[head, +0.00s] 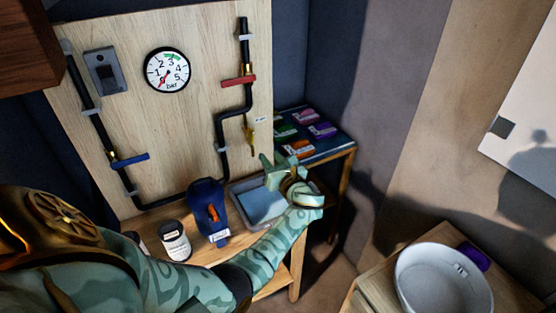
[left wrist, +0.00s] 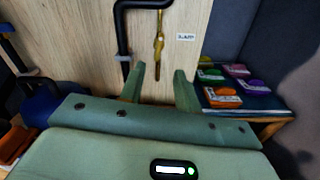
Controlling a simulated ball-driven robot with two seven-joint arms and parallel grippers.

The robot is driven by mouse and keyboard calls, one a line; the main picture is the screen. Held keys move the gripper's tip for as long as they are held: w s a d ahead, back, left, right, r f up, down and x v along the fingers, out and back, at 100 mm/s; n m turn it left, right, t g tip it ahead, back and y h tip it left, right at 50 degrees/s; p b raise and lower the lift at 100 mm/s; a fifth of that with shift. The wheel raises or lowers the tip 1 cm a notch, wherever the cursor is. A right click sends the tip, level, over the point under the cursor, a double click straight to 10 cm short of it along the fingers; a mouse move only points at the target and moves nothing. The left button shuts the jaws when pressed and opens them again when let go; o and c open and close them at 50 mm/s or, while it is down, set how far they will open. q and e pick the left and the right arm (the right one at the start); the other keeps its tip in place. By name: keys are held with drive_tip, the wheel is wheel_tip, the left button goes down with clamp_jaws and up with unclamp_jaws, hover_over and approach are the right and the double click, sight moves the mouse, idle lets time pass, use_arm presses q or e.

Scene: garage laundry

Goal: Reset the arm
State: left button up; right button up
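My left arm comes in from the left in the head view and reaches over the bench. My left gripper (head: 270,168) is in front of the lower right of the wooden panel (head: 205,130). In the left wrist view its two fingers (left wrist: 160,85) stand apart with nothing between them, facing the panel below a small brass piece (left wrist: 159,42) that hangs by a label. My right gripper shows in neither view.
A gauge (head: 167,70), black pipes, a red handle (head: 239,81) and a blue handle (head: 130,160) are on the panel. Colored packets (head: 322,130) lie on a side table. A white basin (head: 440,282) is at right.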

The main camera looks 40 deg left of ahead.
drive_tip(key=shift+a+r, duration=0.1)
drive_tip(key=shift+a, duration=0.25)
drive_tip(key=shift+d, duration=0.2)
